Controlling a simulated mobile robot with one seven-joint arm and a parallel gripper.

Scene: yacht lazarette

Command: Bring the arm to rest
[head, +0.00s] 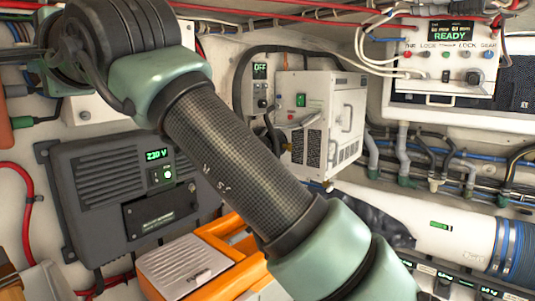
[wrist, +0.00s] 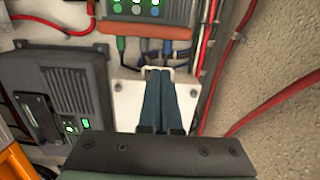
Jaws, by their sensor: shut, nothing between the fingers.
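My gripper (wrist: 158,72) shows in the wrist view, with its two blue-grey fingers together and nothing between them. The fingers point at a white plate (wrist: 128,103) with a pale wire-like handle (wrist: 146,69) near its top. The fingertips overlap this handle in the picture; I cannot tell whether they touch it. In the head view my arm crosses from the upper left to the lower right. My gripper's fingers cannot be made out there.
A dark grey unit reading 230 V (head: 95,200) hangs left of my arm, above an orange case (head: 215,240). A white box (head: 345,115) and a READY panel (head: 450,60) are to the right. Red cables (wrist: 275,98) run beside my gripper.

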